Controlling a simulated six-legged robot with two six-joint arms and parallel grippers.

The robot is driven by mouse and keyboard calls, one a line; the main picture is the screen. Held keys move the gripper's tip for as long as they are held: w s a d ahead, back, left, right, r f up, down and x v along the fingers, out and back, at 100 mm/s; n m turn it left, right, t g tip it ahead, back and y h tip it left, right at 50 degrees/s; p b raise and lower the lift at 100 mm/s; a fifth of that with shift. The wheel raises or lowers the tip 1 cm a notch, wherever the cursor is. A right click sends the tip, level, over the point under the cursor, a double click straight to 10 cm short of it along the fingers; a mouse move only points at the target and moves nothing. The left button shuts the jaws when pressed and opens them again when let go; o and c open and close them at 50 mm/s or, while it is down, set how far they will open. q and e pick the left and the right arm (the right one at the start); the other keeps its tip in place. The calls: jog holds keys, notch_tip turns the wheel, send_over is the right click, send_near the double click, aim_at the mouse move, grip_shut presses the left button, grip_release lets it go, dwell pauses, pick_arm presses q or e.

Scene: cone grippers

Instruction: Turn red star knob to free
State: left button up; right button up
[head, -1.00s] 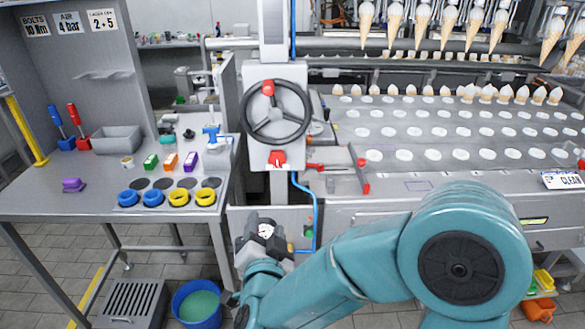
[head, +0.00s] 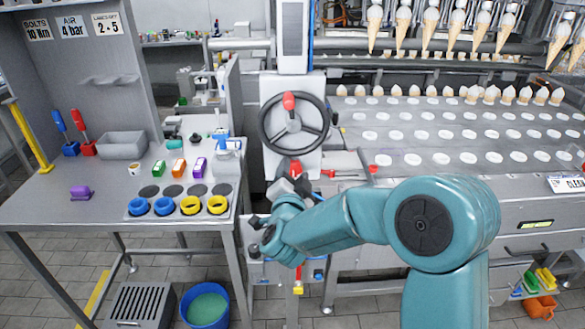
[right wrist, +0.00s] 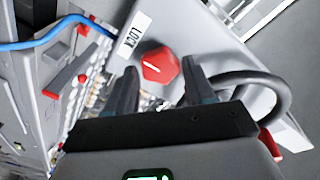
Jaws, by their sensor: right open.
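The red star knob (head: 295,168) is on the lower part of the pale panel below the black handwheel, partly hidden by my right gripper in the head view. In the right wrist view the red knob (right wrist: 160,66) shows a white pointer line, with a white label reading LOCK (right wrist: 134,34) beside it. My right gripper (head: 291,186) is open just below the knob in the head view. In the right wrist view its two dark fingers (right wrist: 160,75) point toward the knob, one on either side of it in the picture; I cannot tell whether they touch it. My left gripper is not in view.
The black handwheel (head: 293,123) with a red handle sits close above the knob. A blue hose (right wrist: 45,38) runs near the panel. The workbench (head: 60,210) with colored rings stands left. The cone machine plate (head: 440,150) lies right. A blue bucket (head: 205,304) is on the floor.

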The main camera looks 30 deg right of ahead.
jog(key=shift+w+d, duration=0.2)
jog(key=shift+w, duration=0.1)
jog(key=c, duration=0.8)
jog(key=shift+f, duration=0.1)
